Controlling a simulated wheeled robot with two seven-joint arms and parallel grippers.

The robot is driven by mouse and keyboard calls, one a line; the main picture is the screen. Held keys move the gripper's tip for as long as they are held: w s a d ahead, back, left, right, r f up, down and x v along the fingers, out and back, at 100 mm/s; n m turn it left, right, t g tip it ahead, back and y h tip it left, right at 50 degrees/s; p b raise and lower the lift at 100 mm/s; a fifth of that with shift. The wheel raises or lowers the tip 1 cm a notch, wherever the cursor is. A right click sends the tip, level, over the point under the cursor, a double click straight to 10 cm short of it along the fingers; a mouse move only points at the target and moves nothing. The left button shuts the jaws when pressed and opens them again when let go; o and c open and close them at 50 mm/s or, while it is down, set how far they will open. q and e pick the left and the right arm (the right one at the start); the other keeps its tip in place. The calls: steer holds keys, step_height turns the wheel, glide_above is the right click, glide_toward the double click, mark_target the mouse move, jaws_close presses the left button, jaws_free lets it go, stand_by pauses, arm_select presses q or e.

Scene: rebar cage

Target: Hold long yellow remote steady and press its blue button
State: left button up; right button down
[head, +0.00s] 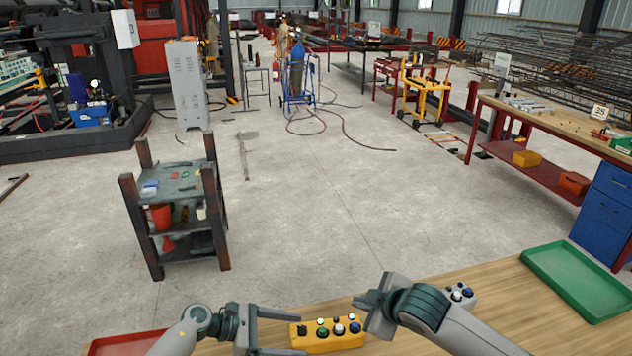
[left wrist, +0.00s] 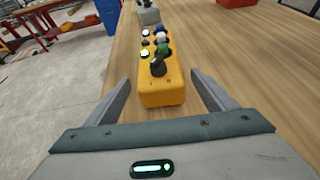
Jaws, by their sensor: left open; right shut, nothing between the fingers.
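A long yellow remote (head: 328,343) lies on the wooden table at the bottom of the head view, with several knobs and buttons on top. Its blue button (head: 355,327) is near its right end. In the left wrist view the yellow remote (left wrist: 162,92) runs away from me, its near end with a black knob between the fingers. My left gripper (head: 303,334) is open, one finger on each side of the remote's left end, with visible gaps. My right gripper (head: 366,304) is shut and empty, above and beyond the remote's right end. Its fingertips are hard to make out.
A grey control box (head: 461,293) with dark knobs sits to the right, partly behind my right arm. A green tray (head: 590,280) lies at the table's right and a red tray (head: 120,344) at its left. Bare tabletop (head: 510,310) lies between the grey box and green tray.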

arm_select(q)
steer(key=v, duration=0.6)
stand_by(0.3)
